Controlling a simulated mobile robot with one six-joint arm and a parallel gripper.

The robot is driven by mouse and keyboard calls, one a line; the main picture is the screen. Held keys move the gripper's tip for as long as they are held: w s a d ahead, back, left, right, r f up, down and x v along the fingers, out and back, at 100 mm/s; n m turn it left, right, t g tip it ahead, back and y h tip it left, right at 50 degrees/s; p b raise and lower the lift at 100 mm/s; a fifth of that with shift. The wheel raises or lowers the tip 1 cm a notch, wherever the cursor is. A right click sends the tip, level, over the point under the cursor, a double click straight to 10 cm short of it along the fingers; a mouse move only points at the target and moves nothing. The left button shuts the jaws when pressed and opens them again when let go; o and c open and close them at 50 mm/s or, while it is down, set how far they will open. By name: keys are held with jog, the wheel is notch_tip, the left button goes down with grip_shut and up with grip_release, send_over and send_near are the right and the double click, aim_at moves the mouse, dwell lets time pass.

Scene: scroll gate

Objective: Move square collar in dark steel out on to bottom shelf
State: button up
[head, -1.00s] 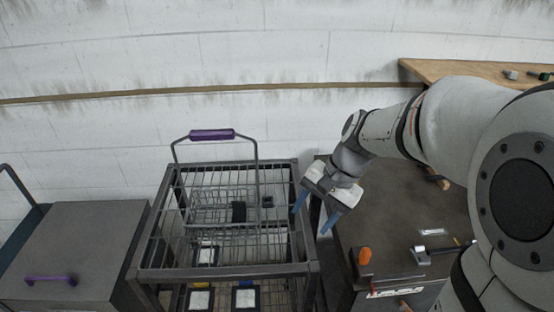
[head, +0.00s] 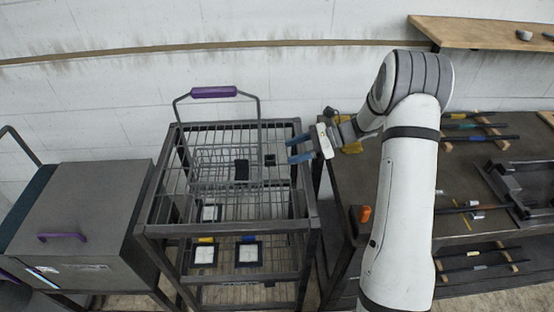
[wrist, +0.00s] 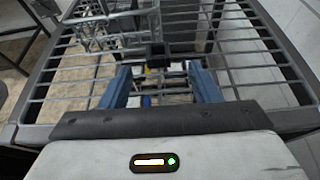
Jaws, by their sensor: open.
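A small dark square piece (head: 269,159), which looks like the square collar, sits at the right of the wire basket (head: 222,167) in the rack (head: 295,235). A larger dark block (head: 241,169) is left of it. My gripper (head: 289,152) is open and empty, its blue fingers pointing left, just right of the square piece and apart from it. In the wrist view a dark piece (wrist: 157,60) shows beyond the gap between the fingertips (wrist: 160,75); I cannot tell which piece it is. The lower shelf shows through bars, with framed white pads (head: 248,254).
The basket's purple handle (head: 214,92) rises above the rack. A grey cabinet (head: 85,205) stands left. A dark workbench (head: 345,185) with an orange knob (head: 365,214) and rods stands right. A wooden shelf (head: 480,32) is on the wall.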

aim_at(267, 159)
jog(key=p+x, duration=0.2)
jog(key=x, duration=0.4)
jog(key=shift+s+a+f, duration=0.1)
jog(key=shift+a+f, duration=0.05)
jog(key=shift+a, duration=0.2)
jog(key=c, duration=1.2)
